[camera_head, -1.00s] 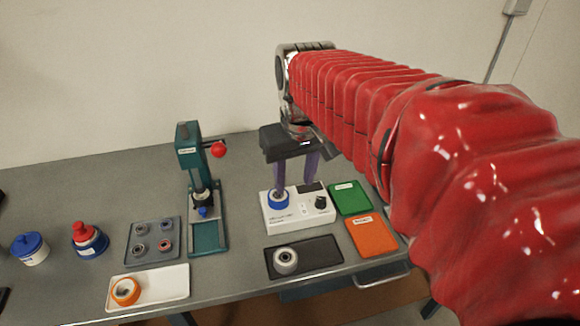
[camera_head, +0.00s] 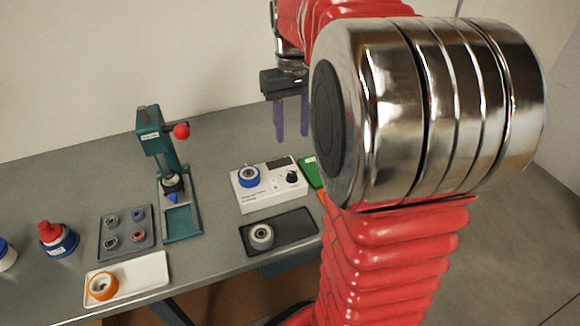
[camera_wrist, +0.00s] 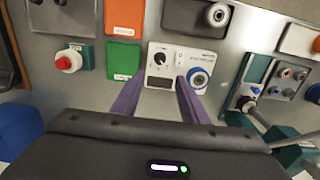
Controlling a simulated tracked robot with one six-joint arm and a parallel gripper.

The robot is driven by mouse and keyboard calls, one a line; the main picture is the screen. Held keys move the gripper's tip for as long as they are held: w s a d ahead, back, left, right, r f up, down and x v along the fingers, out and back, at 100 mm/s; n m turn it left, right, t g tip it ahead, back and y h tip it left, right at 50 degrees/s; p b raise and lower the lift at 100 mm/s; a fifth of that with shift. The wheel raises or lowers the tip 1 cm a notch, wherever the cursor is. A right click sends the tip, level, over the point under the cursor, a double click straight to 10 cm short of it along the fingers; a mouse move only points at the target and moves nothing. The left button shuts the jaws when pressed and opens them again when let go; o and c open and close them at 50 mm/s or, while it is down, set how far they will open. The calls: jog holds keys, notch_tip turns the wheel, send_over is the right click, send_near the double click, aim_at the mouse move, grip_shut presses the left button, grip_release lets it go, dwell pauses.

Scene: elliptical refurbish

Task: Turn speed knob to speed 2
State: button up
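The black speed knob (camera_head: 292,177) is on the right part of a white control box (camera_head: 262,203) on the table. In the wrist view the knob (camera_wrist: 160,58) is near the top left of the box, beside a small white switch (camera_wrist: 180,54). The knob's setting is too small to read. A blue ring-shaped part with a metal centre (camera_head: 248,176) sits on the box's left side. My gripper (camera_head: 292,138) is open and empty, its two purple fingers pointing down above the box, apart from the knob. In the wrist view the gripper (camera_wrist: 160,75) spans the box's near edge.
A green press (camera_head: 165,170) stands left of the box. A black tray with a bearing (camera_head: 285,237) lies in front. Green (camera_wrist: 123,62) and orange (camera_wrist: 125,15) trays lie beside the box. A grey tray (camera_head: 121,251) holds several small parts.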

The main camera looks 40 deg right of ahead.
aim_at(292, 173)
jog(key=shift+f, duration=0.2)
notch_tip(292, 173, down, 14)
jog(key=shift+r, duration=0.25)
dwell(0.4)
jog(key=shift+c, duration=0.4)
grip_shut()
